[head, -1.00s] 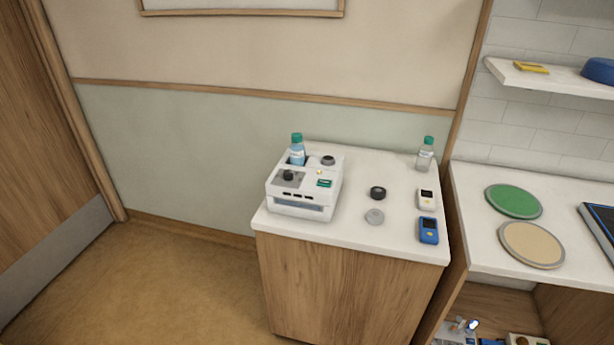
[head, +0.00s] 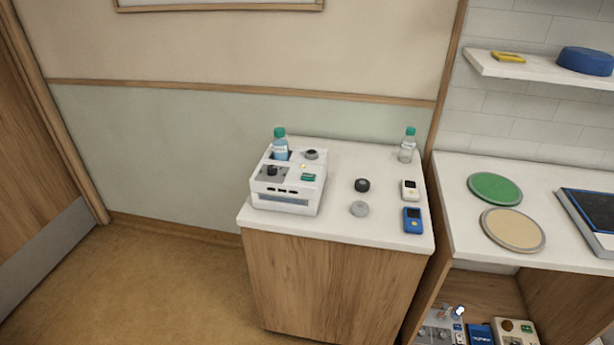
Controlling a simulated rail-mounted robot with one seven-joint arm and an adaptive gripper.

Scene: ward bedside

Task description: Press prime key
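A white machine (head: 288,200) stands on the left of the bedside cabinet top. A teal-capped bottle (head: 281,146) with bluish liquid sits in its back left. On its top are a black knob (head: 272,171), a dark round cap (head: 311,154), a small green panel (head: 308,177) and a small yellowish lit spot (head: 303,166). Dark slots run along the upper front. Key labels are too small to read, so I cannot tell which is the prime key. My gripper is not in view.
On the cabinet top (head: 340,232) are a black cap (head: 362,185), a grey cap (head: 359,208), a white handheld device (head: 410,190), a blue one (head: 413,220) and a clear bottle (head: 406,147). The right counter holds green (head: 495,189) and beige (head: 513,229) discs. Floor at left is clear.

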